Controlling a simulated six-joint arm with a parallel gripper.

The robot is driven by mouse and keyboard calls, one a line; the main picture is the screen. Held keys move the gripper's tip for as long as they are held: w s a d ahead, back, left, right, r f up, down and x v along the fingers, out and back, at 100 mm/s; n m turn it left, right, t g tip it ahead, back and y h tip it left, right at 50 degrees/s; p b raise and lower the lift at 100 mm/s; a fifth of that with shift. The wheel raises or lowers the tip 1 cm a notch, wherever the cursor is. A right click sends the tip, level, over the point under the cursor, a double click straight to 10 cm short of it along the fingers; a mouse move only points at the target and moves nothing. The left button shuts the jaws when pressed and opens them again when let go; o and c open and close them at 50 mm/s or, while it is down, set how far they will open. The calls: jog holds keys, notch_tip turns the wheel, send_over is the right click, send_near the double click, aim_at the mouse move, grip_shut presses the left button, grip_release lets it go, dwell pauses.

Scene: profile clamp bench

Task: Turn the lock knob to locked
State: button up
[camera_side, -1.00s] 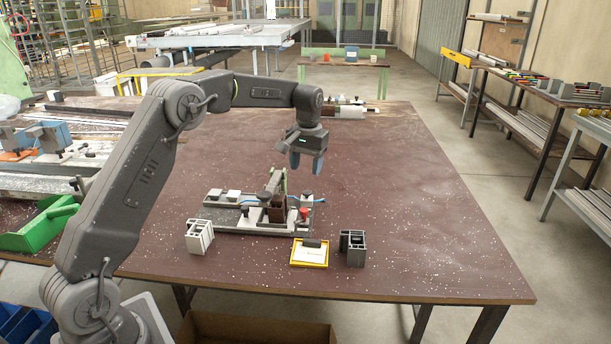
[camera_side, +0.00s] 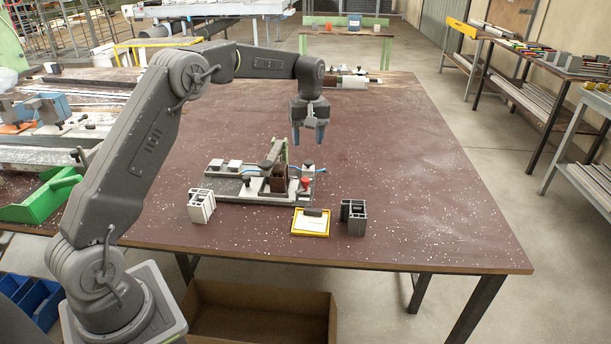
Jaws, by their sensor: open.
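The clamp fixture (camera_side: 228,188) lies on the brown table, with a grey base, pale blocks and a dark brown upright piece (camera_side: 278,180) in it. A small red knob (camera_side: 305,183) stands at its right end; I cannot tell whether this is the lock knob, or which way it is turned. My gripper (camera_side: 309,137) points down with its two blue-tipped fingers apart and nothing between them. In the picture it is above the right end of the fixture, clear of it.
A white profile piece (camera_side: 201,206) and a dark one (camera_side: 353,217) stand on the table in front. A yellow-framed card (camera_side: 311,222) lies between them. A green tray (camera_side: 38,200) is at the left. The table's right side is clear.

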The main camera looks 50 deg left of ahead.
aim_at(305, 179)
jog(key=f, duration=1.2)
jog(key=shift+s+a+f, duration=0.15)
jog(key=shift+s+f, duration=0.1)
jog(key=c, duration=0.9)
